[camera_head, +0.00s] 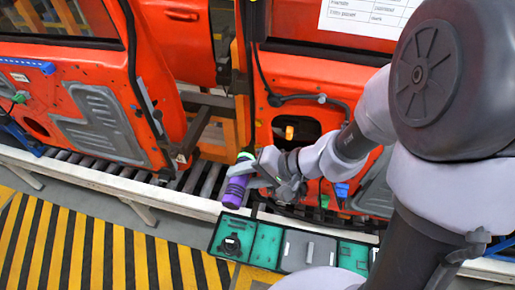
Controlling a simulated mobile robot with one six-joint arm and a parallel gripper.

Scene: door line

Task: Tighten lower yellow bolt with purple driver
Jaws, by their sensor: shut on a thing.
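The purple driver (235,190) is in my gripper (262,172), whose jaws are shut on it. The driver stands tilted, with its purple body low and a green ring (245,157) near its dark top. It is in front of the orange door (262,105), left of the door's dark opening. No second yellow bolt can be made out; my gripper and arm cover part of the lower door.
A tool tray (266,246) with teal and grey compartments lies below my gripper. A blue part (342,190) shows low on the door. Another orange door (100,105) stands left on the roller line (140,187). Yellow-black striped floor (90,250) is clear at lower left.

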